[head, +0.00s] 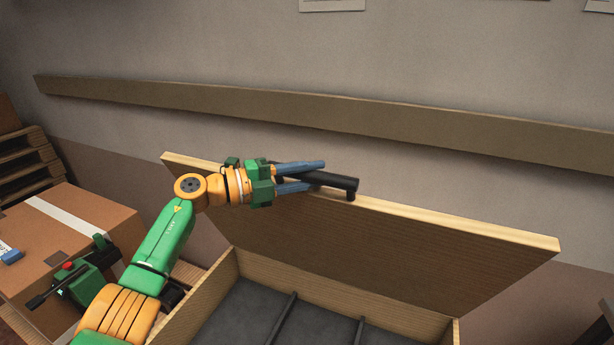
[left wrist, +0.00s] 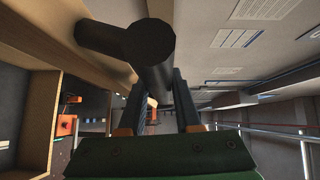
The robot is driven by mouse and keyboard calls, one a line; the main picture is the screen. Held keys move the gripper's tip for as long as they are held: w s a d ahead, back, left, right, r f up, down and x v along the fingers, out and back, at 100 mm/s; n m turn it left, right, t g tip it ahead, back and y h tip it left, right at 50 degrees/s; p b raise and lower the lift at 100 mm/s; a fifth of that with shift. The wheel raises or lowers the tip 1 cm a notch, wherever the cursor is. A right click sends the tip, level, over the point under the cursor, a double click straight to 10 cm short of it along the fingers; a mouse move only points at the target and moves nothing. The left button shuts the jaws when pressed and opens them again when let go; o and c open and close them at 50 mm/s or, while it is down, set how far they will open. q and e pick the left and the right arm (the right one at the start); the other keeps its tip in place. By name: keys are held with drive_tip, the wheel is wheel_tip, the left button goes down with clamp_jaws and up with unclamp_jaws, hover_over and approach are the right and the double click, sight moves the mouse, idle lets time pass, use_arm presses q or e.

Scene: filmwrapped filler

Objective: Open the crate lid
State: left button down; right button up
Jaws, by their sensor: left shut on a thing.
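The wooden crate (head: 231,276) stands in front of me, with a dark grey interior split by thin dividers. Its wooden lid (head: 400,252) is raised and stands steeply tilted at the crate's back side. A black bar handle (head: 331,181) sits on the lid's upper edge. My left gripper (head: 307,176) is shut on the handle, its blue fingers on either side of the bar. In the left wrist view the black handle (left wrist: 152,45) lies between the fingers, beside the lid's edge (left wrist: 88,42). My right gripper is not in view.
A wooden rail (head: 300,118) runs along the wall behind the lid.

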use_arm(q)
drive_tip(key=c, duration=0.6)
unclamp_jaws()
drive_tip(key=shift+a+f+b, duration=0.2)
drive_tip(key=shift+a+b, duration=0.1)
drive_tip(key=b+v, duration=0.3)
drive_tip(key=v, duration=0.3)
drive_tip(key=shift+s+a, duration=0.1)
drive_tip(key=shift+s, duration=0.05)
drive_tip(key=shift+s+a+r, duration=0.1)
drive_tip(key=shift+a+r, duration=0.05)
drive_tip(key=shift+a, duration=0.05)
drive_tip(key=shift+d, duration=0.15)
